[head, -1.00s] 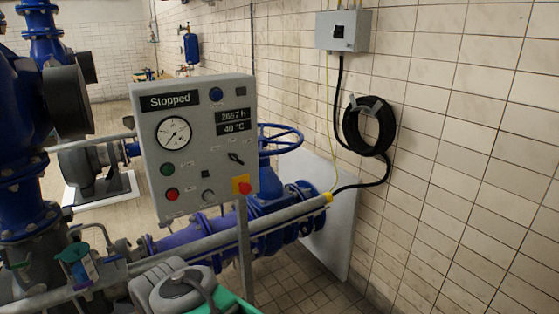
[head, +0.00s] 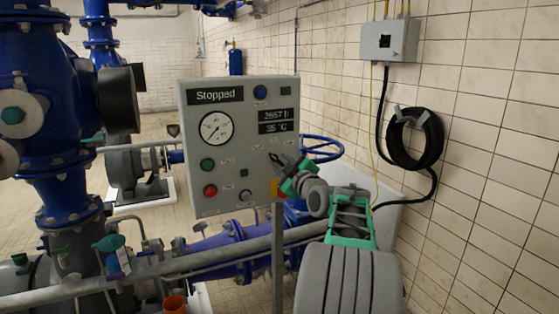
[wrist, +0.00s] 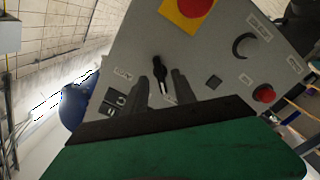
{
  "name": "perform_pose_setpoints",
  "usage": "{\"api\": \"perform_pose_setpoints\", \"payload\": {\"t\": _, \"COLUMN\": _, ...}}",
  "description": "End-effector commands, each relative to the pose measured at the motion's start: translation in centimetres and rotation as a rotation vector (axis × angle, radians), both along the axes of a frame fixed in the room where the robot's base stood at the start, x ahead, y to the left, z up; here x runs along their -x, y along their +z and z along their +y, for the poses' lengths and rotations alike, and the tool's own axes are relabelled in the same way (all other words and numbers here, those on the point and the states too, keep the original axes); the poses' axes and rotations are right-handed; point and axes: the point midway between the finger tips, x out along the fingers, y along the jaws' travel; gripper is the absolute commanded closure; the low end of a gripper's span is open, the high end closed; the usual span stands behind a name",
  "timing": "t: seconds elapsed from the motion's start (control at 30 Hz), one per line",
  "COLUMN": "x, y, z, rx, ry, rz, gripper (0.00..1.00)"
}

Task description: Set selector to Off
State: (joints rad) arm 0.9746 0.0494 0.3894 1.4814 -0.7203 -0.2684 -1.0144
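The selector (wrist: 159,72) is a black lever knob on the grey control panel (head: 224,130). In the wrist view it stands tilted slightly, with small labels around it too blurred to read. In the head view my gripper (head: 276,158) is right in front of the panel's right half. The panel display reads "Stopped".
A red button on a yellow plate (wrist: 190,6) sits close to the selector. Red (head: 210,190) and green (head: 207,164) buttons are at the panel's left. A pipe (head: 170,272) runs below. A blue handwheel (head: 322,148) is behind the panel, right.

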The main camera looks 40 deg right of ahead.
Motion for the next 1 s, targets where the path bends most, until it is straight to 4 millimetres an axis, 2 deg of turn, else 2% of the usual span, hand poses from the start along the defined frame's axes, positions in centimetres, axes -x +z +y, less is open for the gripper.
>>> {"api": "perform_pose_setpoints", "payload": {"t": 0.03, "x": -0.9, "y": 0.2, "z": -0.2, "rx": -0.001, "ry": 0.001, "rz": 0.001, "gripper": 0.67}}
{"api": "perform_pose_setpoints", "payload": {"t": 0.13, "x": -1.8, "y": 0.1, "z": -0.5, "rx": -0.001, "ry": 0.001, "rz": 0.0, "gripper": 0.67}}
{"api": "perform_pose_setpoints", "payload": {"t": 0.4, "x": -2.1, "y": 0.0, "z": -0.6, "rx": -0.001, "ry": -0.001, "rz": 0.0, "gripper": 0.67}}
{"api": "perform_pose_setpoints", "payload": {"t": 0.8, "x": -2.1, "y": 0.0, "z": -0.6, "rx": -0.001, "ry": -0.001, "rz": 0.0, "gripper": 0.99}}
{"api": "perform_pose_setpoints", "payload": {"t": 1.0, "x": -2.1, "y": 0.0, "z": -0.6, "rx": -0.001, "ry": -0.001, "rz": 0.0, "gripper": 1.0}}
